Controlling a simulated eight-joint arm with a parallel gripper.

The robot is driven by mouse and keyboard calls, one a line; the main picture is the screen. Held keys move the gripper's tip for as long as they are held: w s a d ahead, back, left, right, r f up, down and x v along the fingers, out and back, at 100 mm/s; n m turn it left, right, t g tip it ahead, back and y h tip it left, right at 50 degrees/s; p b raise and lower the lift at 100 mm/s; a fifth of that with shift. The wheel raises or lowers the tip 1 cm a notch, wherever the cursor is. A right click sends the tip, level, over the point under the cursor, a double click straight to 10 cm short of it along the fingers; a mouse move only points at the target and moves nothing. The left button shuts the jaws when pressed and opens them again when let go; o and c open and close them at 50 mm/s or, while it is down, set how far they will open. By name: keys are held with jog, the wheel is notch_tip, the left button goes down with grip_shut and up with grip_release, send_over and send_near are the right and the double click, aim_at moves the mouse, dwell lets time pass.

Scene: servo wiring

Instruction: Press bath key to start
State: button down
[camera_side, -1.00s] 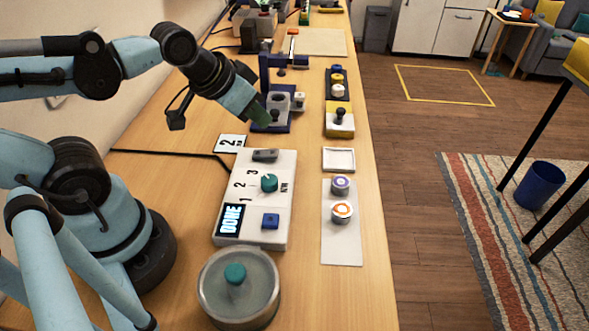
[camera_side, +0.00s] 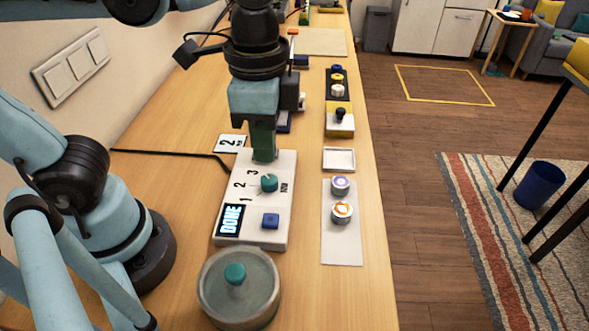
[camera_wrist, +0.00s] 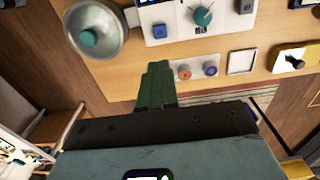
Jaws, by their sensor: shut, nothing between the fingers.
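The white control box (camera_side: 284,207) lies on the wooden bench. In the wrist view, the gripper (camera_wrist: 158,66) shows below the blue key (camera_wrist: 160,31) and the teal dial (camera_wrist: 203,16).
A round metal pot (camera_side: 258,300) with a teal-knobbed lid stands close in front of the box. To the right are a pale plate (camera_side: 342,248) with two round knobs, a small white tray (camera_side: 339,159) and a yellow block (camera_side: 346,129).

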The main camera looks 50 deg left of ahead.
aim_at(272, 219)
jog(key=shift+f, duration=7)
jog(key=shift+w+f, duration=0.1)
jog(key=shift+f, duration=0.95)
jog(key=shift+r, duration=0.15)
notch_tip(272, 219, up, 14)
jog(key=shift+r, duration=0.1)
